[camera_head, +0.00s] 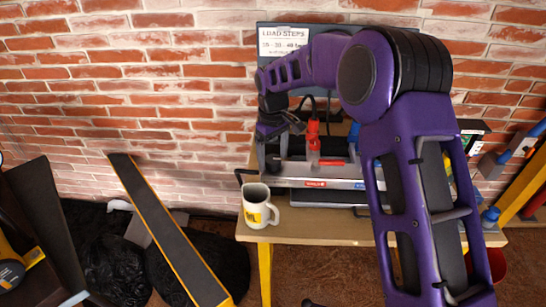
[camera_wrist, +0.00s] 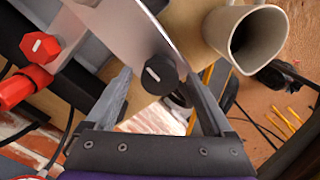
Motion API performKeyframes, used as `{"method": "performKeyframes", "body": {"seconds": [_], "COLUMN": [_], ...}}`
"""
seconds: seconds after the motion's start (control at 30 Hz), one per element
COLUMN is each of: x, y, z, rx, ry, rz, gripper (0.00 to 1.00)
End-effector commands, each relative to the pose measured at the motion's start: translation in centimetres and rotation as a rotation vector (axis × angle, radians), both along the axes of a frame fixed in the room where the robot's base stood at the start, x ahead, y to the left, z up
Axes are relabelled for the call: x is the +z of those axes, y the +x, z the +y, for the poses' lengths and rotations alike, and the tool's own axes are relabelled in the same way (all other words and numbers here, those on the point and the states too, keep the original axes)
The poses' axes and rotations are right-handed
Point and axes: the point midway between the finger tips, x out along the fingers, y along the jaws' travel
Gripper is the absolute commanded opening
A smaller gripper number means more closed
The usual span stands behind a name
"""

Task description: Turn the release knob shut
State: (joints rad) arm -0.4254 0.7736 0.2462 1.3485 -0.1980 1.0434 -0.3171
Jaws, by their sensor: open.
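In the wrist view a round black knob (camera_wrist: 159,74) with a white mark sits on a bare metal plate (camera_wrist: 112,30). A red six-sided knob (camera_wrist: 40,47) sits farther left; I cannot tell from looks alone which one is the release knob. My gripper (camera_wrist: 157,86) is open, with one grey finger on each side of the black knob in the picture. I see no clear contact between the fingers and the knob. In the head view my gripper is at the left end of the grey device (camera_head: 318,170) on the bench, and the black knob is not clearly visible.
A pale mug (camera_head: 257,206) stands on the wooden bench (camera_head: 330,228) close to my gripper; the mug also shows in the wrist view (camera_wrist: 246,36). A red fitting (camera_head: 313,140) rises from the device. A brick wall (camera_head: 150,95) stands behind. A cable (camera_wrist: 262,135) hangs nearby.

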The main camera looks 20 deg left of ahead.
Motion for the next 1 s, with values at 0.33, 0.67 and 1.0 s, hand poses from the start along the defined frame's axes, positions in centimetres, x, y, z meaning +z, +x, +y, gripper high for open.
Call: {"method": "performKeyframes", "body": {"seconds": [0.33, 0.67, 1.0], "x": [-0.03, -0.01, 0.06], "y": [0.01, 0.01, 0.03], "z": [-0.01, -0.01, -0.02], "rx": [0.000, 0.000, -0.042], "ry": [0.000, 0.000, -0.001], "rz": [0.000, 0.000, -0.001], "gripper": [0.65, 0.05, 0.01]}}
